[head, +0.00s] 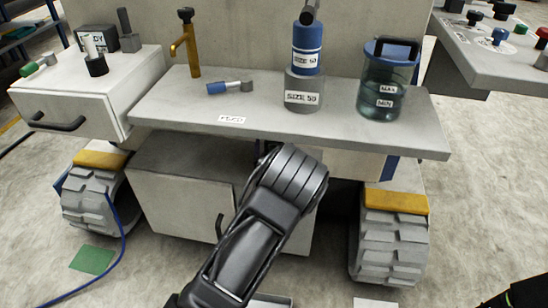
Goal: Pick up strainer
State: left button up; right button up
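No thing in the head view is clearly a strainer. The nearest candidates on the grey shelf (165,122) are a blue cylinder (306,38) with a size label and a dark piece on top, a grey cylinder (303,92) under it with a similar label, and a transparent jar (384,100) with a blue rim, black handle and MAX and MIN marks. A dark arm of mine rises from the bottom edge to just below the shelf's front edge. Its gripper fingers do not show, and no other gripper is visible.
A brass tap (187,45) and a small blue and grey tool (229,87) stand and lie on the shelf's left part. A white drawer unit (85,90) is at left, and a panel with coloured knobs (500,60) at right. The shelf's front strip is mostly clear.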

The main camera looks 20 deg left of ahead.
pick_arm(q)
jog(key=shift+c, duration=0.3)
jog(key=c, duration=1.5)
